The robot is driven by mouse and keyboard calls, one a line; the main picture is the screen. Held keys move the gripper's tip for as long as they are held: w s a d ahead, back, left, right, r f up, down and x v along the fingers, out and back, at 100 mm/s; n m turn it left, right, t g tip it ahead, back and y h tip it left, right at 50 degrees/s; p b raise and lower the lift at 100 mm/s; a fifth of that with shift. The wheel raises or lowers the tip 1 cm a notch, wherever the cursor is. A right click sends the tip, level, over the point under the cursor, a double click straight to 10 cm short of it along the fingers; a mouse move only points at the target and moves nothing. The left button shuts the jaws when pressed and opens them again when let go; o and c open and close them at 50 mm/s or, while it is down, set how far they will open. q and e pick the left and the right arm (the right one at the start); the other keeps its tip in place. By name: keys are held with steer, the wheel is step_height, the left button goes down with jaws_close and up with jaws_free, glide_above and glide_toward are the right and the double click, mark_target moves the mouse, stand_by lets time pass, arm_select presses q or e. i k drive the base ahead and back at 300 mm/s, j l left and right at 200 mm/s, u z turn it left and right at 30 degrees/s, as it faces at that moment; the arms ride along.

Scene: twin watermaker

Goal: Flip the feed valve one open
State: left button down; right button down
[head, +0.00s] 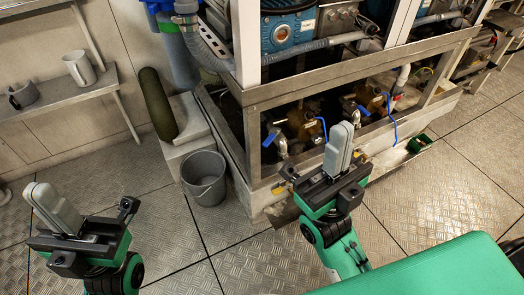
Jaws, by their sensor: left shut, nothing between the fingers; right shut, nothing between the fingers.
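Brass valves with blue levers sit low inside the steel frame in the head view. The left valve (301,125) has a blue lever (271,138) on its left side, and a thin blue part on its right. The right valve (376,99) has blue parts beside it, one of them a long thin blue piece (393,126) hanging down. I cannot read which one is feed valve one. My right gripper (342,133) is shut and empty, in front of the frame, to the right of and below the left valve in the picture. My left gripper (40,192) is shut and empty, far left over the floor.
The steel frame (245,163) carries a blue pump (289,32) above the valves. A grey bucket (205,180) stands on the floor left of it. A wall shelf (60,96) holds mugs. A dark green cylinder (158,103) leans nearby.

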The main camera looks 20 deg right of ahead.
mark_target(290, 117)
steer(key=z, duration=1.3)
steer(key=i+j+z, duration=0.1)
steer(key=j, duration=1.85)
steer(key=i+j+z, duration=0.15)
steer(key=j, duration=1.8)
